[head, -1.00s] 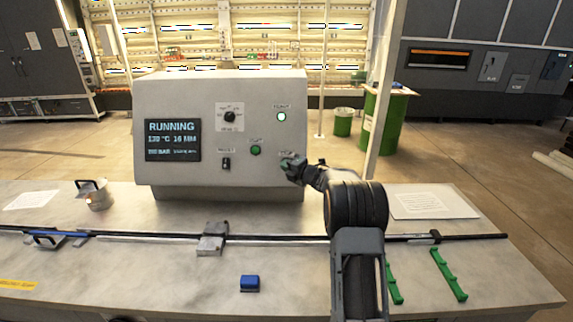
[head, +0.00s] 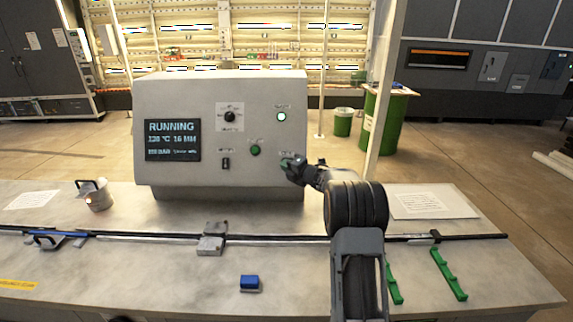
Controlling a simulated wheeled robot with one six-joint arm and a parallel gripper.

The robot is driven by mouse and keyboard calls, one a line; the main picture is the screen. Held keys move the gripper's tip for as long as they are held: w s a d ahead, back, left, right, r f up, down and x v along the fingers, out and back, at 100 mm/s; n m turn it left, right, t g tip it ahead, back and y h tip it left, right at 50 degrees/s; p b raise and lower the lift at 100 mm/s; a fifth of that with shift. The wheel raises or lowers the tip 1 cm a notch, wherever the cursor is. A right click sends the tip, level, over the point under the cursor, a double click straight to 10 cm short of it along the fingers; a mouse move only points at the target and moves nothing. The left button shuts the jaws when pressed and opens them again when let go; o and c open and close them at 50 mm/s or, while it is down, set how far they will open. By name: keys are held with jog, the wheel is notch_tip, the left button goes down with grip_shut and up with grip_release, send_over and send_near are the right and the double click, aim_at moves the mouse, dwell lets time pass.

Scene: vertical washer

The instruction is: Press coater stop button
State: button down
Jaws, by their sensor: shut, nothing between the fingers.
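The coater control box (head: 185,98) stands on the back of the table, and its screen (head: 172,140) reads RUNNING. A green button (head: 256,150) sits mid-panel, under a label too blurred to read. A lit round lamp (head: 281,117) glows at the upper right. My gripper (head: 290,165) is shut and empty, with its tip at the panel's lower right, under another label. The tip covers most of whatever is there, and a little green shows at its edge. I cannot tell whether the tip touches or presses it.
A dark knob (head: 230,116) and a small switch (head: 226,163) are also on the panel. A long black rod (head: 330,238) lies across the table. A blue block (head: 250,283), a metal pot (head: 98,196) and green racks (head: 449,273) stand around it.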

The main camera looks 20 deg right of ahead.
jog(key=shift+w, duration=0.15)
dwell(0.6)
jog(key=shift+w+d+f, duration=0.15)
jog(key=shift+w+f, duration=0.05)
jog(key=shift+w, duration=0.05)
jog(key=shift+w+d+f+b, duration=0.2)
jog(key=shift+w+b, duration=0.1)
jog(key=shift+w, duration=0.1)
dwell(0.9)
jog(key=shift+s, duration=0.1)
dwell(0.3)
jog(key=shift+s+a+r+b, duration=0.3)
jog(key=shift+s+r+b, duration=0.15)
jog(key=shift+s, duration=0.2)
jog(key=shift+s, duration=0.1)
jog(key=shift+s+a+r+b, duration=0.25)
jog(key=shift+s+a+r, duration=0.1)
jog(key=shift+s, duration=0.3)
jog(key=shift+s+a+r+b, duration=0.3)
jog(key=shift+s+r, duration=0.1)
jog(key=shift+s, duration=0.3)
jog(key=shift+s+a+r+b, duration=0.25)
jog(key=shift+s+r, duration=0.1)
jog(key=shift+s, duration=0.3)
